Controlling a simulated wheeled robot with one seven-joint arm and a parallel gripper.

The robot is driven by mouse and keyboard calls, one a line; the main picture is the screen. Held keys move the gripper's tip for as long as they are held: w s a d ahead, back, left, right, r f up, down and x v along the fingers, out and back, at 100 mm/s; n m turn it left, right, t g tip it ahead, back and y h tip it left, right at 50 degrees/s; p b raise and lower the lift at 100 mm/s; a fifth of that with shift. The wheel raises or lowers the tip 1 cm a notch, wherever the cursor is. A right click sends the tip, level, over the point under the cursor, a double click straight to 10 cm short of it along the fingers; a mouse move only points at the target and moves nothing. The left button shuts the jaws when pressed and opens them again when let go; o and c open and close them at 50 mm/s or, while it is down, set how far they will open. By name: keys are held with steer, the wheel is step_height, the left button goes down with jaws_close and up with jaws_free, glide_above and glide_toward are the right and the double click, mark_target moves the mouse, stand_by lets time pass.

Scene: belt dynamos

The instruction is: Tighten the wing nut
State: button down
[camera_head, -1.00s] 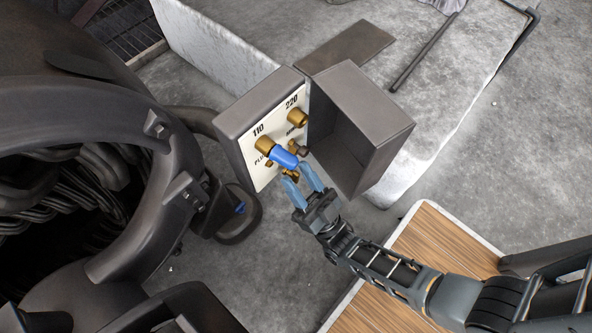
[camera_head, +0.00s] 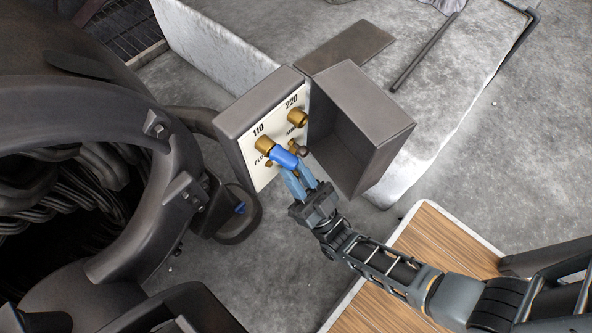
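The wing nut is not clearly visible. A bit of brass (camera_head: 303,172) shows at my fingertips, below a blue sleeve on the panel. My gripper (camera_head: 295,170) reaches up to the lower part of the cream terminal panel (camera_head: 262,179). Its two blue-grey fingers are close together, their tips partly behind or against the blue sleeve (camera_head: 284,158). Whether they pinch the brass part is too small to tell. The blue sleeve sits by the brass terminal (camera_head: 264,145) under the mark 110. Another brass terminal (camera_head: 297,118) is under the mark 220.
The open box lid (camera_head: 362,125) stands just right of the panel and my gripper. The large dark dynamo (camera_head: 120,120) fills the left. A pale stone block (camera_head: 215,55) lies behind. A wooden board (camera_head: 440,240) is under my arm. Bare floor lies below the panel.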

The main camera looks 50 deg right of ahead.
steer(key=shift+m+h, duration=0.6)
steer(key=shift+h, duration=0.1)
steer(key=m+g+h, duration=0.1)
steer(key=m+h, duration=0.2)
steer(key=m, duration=0.1)
steer(key=m+g+h, duration=0.2)
steer(key=m+h, duration=0.1)
steer(key=shift+d+m+h, duration=0.2)
steer(key=shift+m+h, duration=0.2)
steer(key=m+g+h, duration=0.1)
steer(key=m+g, duration=0.1)
steer(key=m, duration=0.1)
steer(key=m+g+h, duration=0.2)
steer(key=m+g, duration=0.1)
steer(key=m, duration=0.1)
steer(key=shift+d+f+h, duration=0.15)
steer(key=shift+d+h, duration=0.05)
steer(key=shift+h, duration=0.1)
steer(key=shift+d+f+m+g+y+p, duration=0.15)
steer(key=shift+m+g+y+p, duration=0.1)
steer(key=shift+m+g+p, duration=1.1)
steer(key=shift+f+m+g+y+p, duration=0.2)
steer(key=shift+m+g+p, duration=0.4)
steer(key=shift+m+g, duration=1.35)
steer(key=shift+m+t, duration=0.5)
steer(key=shift+m, duration=0.1)
steer(key=c, duration=1.1)
jaws_free()
